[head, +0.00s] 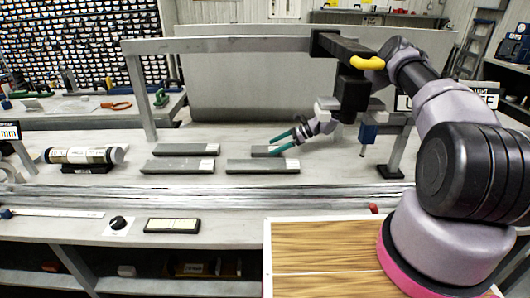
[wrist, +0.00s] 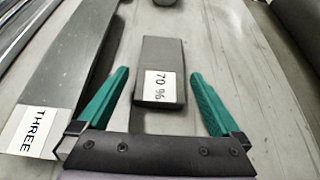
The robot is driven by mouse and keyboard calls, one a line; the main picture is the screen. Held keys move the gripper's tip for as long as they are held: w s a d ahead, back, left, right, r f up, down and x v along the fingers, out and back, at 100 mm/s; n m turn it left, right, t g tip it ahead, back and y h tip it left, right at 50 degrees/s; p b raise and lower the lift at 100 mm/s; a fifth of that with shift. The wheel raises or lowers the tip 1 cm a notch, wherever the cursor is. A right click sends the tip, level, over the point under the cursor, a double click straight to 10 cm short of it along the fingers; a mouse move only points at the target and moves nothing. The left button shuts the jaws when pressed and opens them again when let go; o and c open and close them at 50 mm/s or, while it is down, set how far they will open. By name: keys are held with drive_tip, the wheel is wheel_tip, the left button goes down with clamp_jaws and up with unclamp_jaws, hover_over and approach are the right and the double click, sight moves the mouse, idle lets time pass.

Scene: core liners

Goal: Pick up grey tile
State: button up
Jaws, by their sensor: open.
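The fingers are open, one on each side, with a gap to the tile. In the head view my gripper (head: 271,146) hangs over the table's middle, above a short grey tile (head: 259,150) that its fingers partly hide. I cannot tell its height above the tile. A longer grey slab (wrist: 75,65) labelled "THREE" lies to the left in the wrist view.
More grey slabs lie close by: one in front (head: 250,166) and two to the left (head: 178,165) (head: 180,149). A labelled cylinder (head: 80,156) rests on a stand at far left. A grey frame (head: 220,45) spans overhead. A long metal strip (head: 200,198) runs along the front.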

sight(267, 149)
drive_tip(key=x, duration=0.3)
drive_tip(key=shift+w+a, duration=0.1)
drive_tip(key=shift+a, duration=0.3)
drive_tip(key=c, duration=1.3)
drive_tip(key=shift+o, duration=0.2)
drive_tip(key=shift+r, duration=0.15)
